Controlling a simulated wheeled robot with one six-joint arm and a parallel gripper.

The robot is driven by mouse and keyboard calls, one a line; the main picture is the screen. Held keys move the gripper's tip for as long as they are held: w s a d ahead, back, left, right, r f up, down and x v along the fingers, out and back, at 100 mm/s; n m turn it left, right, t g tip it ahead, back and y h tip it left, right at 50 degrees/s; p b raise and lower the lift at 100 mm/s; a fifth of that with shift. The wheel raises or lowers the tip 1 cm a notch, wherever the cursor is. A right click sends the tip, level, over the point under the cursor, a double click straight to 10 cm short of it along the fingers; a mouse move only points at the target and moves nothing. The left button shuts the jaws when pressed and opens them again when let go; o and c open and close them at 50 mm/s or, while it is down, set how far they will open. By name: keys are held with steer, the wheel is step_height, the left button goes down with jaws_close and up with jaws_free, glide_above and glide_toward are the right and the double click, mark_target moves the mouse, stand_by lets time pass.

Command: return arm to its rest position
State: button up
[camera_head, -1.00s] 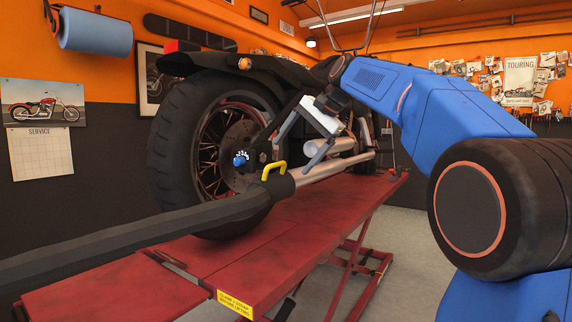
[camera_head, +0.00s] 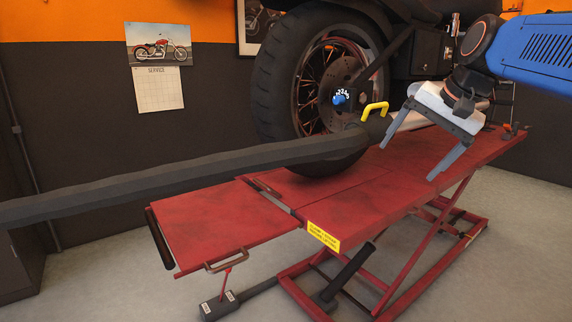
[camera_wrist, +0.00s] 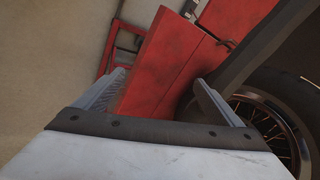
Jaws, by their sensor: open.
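My gripper (camera_head: 416,142) shows at the right in the head view, in front of the motorcycle's rear part and above the red lift. Its two grey fingers are spread wide with nothing between them. In the wrist view my gripper (camera_wrist: 160,95) is also open and empty, with the red lift beyond the fingers. My blue upper arm link reaches in from the right edge of the head view.
A motorcycle with a black rear wheel (camera_head: 275,95) stands on the red lift (camera_head: 215,228). A blue numbered knob (camera_head: 340,97) sits at the hub. Grey floor is open at the lower right.

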steer(key=s+f+n+h, duration=0.1)
steer(key=s+f+n, duration=0.2)
steer(key=s+f, duration=0.8)
steer(key=s+f+n+h, duration=0.1)
steer(key=s+f+n, duration=0.3)
steer(key=s+f, duration=0.7)
step_height(320, 180, down, 6)
steer(key=shift+s+d+f+g+h, duration=0.2)
steer(key=shift+d+f+g+h, duration=0.05)
steer(key=shift+g+h, duration=0.15)
